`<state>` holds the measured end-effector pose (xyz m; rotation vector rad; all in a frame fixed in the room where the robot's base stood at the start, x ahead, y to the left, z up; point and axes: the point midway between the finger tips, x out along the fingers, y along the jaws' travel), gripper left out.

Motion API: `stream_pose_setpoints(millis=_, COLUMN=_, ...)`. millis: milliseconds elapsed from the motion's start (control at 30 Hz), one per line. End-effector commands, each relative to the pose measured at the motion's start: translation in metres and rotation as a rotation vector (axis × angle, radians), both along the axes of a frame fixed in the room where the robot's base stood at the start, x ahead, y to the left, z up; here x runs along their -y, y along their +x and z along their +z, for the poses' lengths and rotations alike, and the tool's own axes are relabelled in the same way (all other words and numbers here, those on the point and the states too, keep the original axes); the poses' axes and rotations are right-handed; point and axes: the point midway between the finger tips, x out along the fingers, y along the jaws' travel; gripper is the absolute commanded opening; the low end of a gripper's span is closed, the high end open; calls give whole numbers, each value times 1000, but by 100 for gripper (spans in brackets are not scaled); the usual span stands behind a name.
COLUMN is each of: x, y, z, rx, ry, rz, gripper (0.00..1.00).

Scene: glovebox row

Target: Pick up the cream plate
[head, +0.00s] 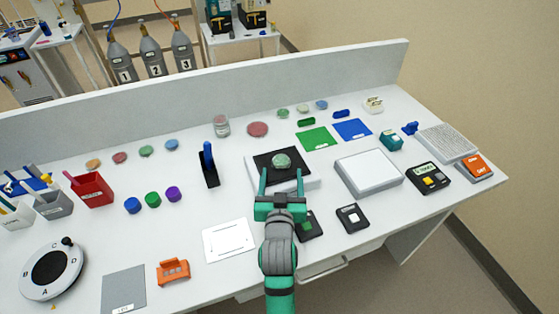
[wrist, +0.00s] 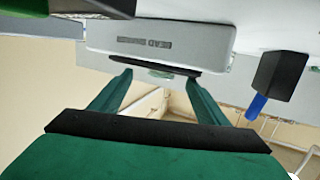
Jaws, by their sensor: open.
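A small cream plate-like item (head: 373,105) lies at the back right of the bench, near the low rear wall; it is small here, and I cannot be sure it is the cream plate. My gripper (head: 281,174) is well to the left and in front of it, at the front of a white device with a black top (head: 262,163). Its two fingers are apart with nothing held between them. In the wrist view my gripper (wrist: 158,78) also shows open, facing the device's edge (wrist: 160,42). The cream item is not recognisable in the wrist view.
A pale green round piece (head: 282,160) sits on the black top, just beyond my fingertips. A flat grey-white box (head: 368,173), a teal block (head: 391,140), a blue mat (head: 352,130) and a green mat (head: 315,139) lie between my gripper and the back right.

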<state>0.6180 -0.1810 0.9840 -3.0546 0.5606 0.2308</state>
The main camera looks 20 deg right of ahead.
Motion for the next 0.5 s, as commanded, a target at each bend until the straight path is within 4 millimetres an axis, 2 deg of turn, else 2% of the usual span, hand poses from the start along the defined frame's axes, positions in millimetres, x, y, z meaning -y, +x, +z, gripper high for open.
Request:
stream_pose_setpoints(millis=167, x=3, y=11, z=1, rx=1, ry=1, rz=0, gripper=69)
stream_pose_setpoints(millis=400, x=4, y=44, z=0, rx=1, ry=0, rz=8, gripper=69)
stream_pose_setpoints(millis=500, x=8, y=52, z=-1, rx=1, ry=0, rz=8, gripper=69)
